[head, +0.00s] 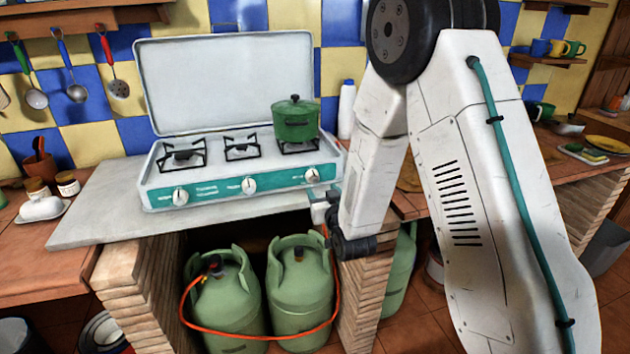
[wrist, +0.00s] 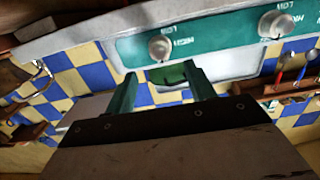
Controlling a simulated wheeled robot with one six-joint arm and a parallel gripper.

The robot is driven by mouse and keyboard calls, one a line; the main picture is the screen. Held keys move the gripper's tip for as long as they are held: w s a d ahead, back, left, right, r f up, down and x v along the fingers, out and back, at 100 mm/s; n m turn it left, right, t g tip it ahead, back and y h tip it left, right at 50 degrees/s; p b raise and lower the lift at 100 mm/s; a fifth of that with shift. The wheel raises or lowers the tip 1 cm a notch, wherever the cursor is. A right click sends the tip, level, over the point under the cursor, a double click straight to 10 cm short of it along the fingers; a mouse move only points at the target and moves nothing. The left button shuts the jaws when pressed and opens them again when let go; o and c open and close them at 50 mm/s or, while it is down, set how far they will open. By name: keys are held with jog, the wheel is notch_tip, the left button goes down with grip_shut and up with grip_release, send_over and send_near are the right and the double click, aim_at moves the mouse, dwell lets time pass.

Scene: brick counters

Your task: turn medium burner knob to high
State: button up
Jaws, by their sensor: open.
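The white stove has a teal front panel (head: 222,187) with three pale knobs in a row. In the head view they are the left knob (head: 180,197), the middle knob (head: 248,185) and the right knob (head: 312,175). I cannot tell from the blurred labels which is the medium burner's. The wrist view is turned over and shows the right knob (wrist: 159,48) and the middle knob (wrist: 275,24). My gripper (wrist: 160,85) is open, its green fingers apart and empty, pointing toward the right knob without visibly holding it. In the head view my arm hides most of it.
A green lidded pot (head: 295,120) stands on the right burner. The raised stove lid (head: 232,82) is behind. A white bottle (head: 346,108) stands right of the stove. Green gas cylinders (head: 300,290) with an orange hose (head: 255,335) are below the counter (head: 92,214).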

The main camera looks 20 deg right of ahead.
aim_at(316, 181)
jog(key=shift+t, duration=0.3)
jog(key=w, duration=0.7)
jog(key=shift+w+f, duration=0.25)
jog(key=shift+w, duration=0.1)
jog(key=c, duration=1)
